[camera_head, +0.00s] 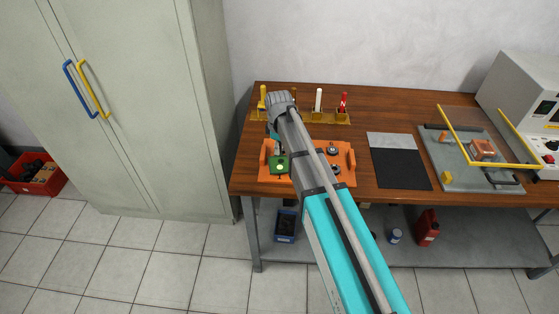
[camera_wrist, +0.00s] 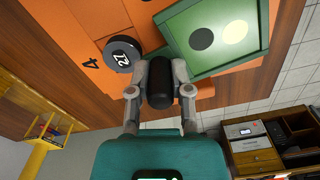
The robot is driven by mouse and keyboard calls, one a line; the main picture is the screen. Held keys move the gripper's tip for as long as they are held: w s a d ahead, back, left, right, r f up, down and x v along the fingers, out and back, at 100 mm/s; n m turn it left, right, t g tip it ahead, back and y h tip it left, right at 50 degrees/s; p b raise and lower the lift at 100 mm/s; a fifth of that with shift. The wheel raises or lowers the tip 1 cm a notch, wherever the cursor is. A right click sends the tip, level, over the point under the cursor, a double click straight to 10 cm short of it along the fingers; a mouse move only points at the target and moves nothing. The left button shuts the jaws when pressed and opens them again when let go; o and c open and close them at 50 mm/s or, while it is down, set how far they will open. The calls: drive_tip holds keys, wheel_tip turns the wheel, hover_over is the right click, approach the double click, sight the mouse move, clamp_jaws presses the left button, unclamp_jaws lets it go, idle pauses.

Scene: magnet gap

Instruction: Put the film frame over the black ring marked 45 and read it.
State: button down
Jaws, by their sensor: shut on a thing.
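The film frame (camera_wrist: 240,20) is a green plate bearing a black disc and a pale yellow disc. It shows in the head view (camera_head: 279,164) over the left part of the orange tray. My gripper (camera_wrist: 160,84) is shut on a black cylindrical grip at the frame's near edge; their join is partly hidden. A black ring (camera_wrist: 122,54) with a white number, seemingly 22 or 27, sits on the tray left of the frame in the wrist view. I cannot make out a ring marked 45.
The orange tray (camera_head: 347,177) holds grey-black round pieces (camera_head: 334,150) at its right. A rack (camera_head: 341,117) with coloured upright pieces stands behind. Right of the tray lie a black mat (camera_head: 400,169) and a grey plate (camera_head: 456,174) with yellow bars. My arm hides the tray's middle.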

drive_tip(key=shift+r+p, duration=3)
drive_tip(key=shift+r, duration=0.05)
